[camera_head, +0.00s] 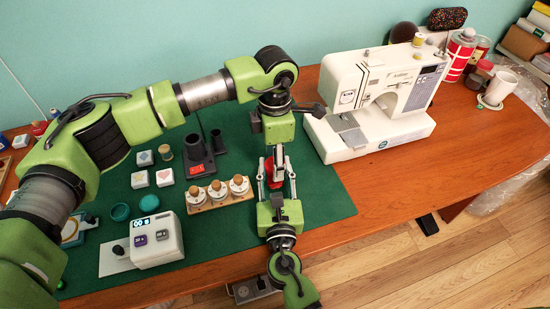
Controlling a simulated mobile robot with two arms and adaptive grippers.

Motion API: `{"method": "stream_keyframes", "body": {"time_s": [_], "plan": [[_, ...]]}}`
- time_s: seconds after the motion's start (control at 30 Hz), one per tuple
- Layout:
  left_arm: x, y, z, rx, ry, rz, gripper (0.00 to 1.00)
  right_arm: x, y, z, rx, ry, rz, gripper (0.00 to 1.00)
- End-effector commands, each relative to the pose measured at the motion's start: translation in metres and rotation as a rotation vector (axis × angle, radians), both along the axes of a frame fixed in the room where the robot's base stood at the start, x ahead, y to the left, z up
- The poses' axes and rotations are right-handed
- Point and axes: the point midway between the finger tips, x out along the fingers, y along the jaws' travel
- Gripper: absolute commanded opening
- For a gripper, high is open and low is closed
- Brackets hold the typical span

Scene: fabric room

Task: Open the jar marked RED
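A small red object (271,173), possibly the jar, is between my two facing grippers above the green mat; its lid and any marking cannot be made out. My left gripper (278,160) reaches in from behind and meets it; its fingertips overlap the object, so its grip is unclear. My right gripper (277,180) comes from the front, with one finger on each side of the red object; contact is unclear. Three jars with wooden-looking tops stand in a wooden rack (222,203) left of the grippers; their labels are too small to read.
A white sewing machine (371,98) stands right of the grippers. A dark cylindrical holder (196,154), small white boxes (139,179) and a white device (154,240) are on the left of the green mat (318,203). The front right table is clear.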

Motion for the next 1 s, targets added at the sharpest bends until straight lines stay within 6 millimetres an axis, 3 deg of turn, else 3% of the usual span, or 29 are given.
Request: {"method": "stream_keyframes", "body": {"time_s": [0.37, 0.7, 0.97, 1.0], "plan": [[0.000, 0.000, 0.002, -0.001, -0.001, -0.003, 0.52, 0.000, -0.001, -0.003, -0.002, 0.004, -0.001, 0.00], [0.001, 0.000, 0.041, 0.000, -0.003, -0.003, 0.52, -0.001, -0.001, -0.003, -0.002, 0.004, 0.000, 0.00], [0.000, 0.000, 0.045, -0.001, -0.001, -0.003, 0.52, -0.001, -0.001, -0.003, -0.002, 0.004, 0.000, 0.00], [0.000, 0.000, 0.045, -0.001, -0.001, -0.003, 0.52, -0.001, -0.001, -0.003, -0.002, 0.004, 0.000, 0.44]]}}
